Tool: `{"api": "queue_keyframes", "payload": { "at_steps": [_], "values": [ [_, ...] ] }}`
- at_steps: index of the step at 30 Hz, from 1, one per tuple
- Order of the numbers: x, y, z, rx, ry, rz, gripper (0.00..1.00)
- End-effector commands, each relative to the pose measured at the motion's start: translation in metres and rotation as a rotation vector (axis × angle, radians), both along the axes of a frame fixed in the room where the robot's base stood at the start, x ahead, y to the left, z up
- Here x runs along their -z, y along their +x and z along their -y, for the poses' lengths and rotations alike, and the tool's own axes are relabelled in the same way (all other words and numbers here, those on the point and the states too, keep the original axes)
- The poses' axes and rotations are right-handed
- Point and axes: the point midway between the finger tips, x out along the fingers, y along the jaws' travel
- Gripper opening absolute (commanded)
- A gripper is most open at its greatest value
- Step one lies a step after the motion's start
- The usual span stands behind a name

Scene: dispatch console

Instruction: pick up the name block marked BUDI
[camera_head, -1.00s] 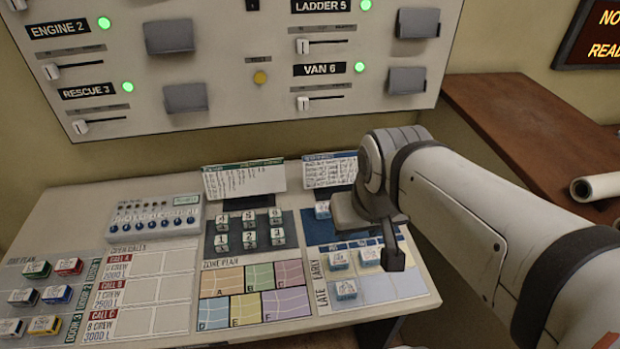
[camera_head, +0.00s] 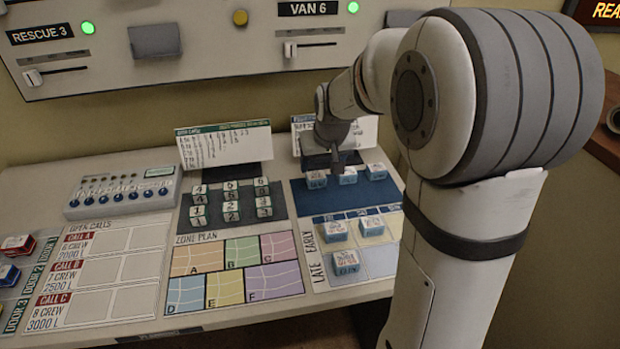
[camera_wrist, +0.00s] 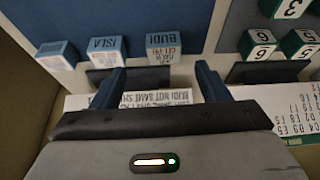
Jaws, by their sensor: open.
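My gripper (camera_wrist: 160,68) is open and empty. In the head view my gripper (camera_head: 335,163) hangs pointing down close to the row, partly hidden by its own wrist. Whether it touches the block cannot be told.
A block marked ISLA (camera_wrist: 107,50) stands beside BUDI, with another block (camera_wrist: 56,56) farther along. Numbered green blocks (camera_head: 230,203) sit left of the mat. A propped card (camera_head: 362,132) stands behind the row. Blocks also lie on the EARLY (camera_head: 334,232) and LATE (camera_head: 346,263) rows.

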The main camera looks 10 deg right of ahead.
Motion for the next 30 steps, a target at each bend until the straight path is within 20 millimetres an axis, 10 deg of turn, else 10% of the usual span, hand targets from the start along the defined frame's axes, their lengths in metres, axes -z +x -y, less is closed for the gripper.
{"api": "queue_keyframes", "payload": {
  "at_steps": [16, 30],
  "values": [
    [0.062, 0.03, -0.007, -0.003, 0.0, -0.002, 0.69],
    [0.066, 0.032, -0.008, -0.003, 0.0, 0.0, 0.56]
  ]
}}
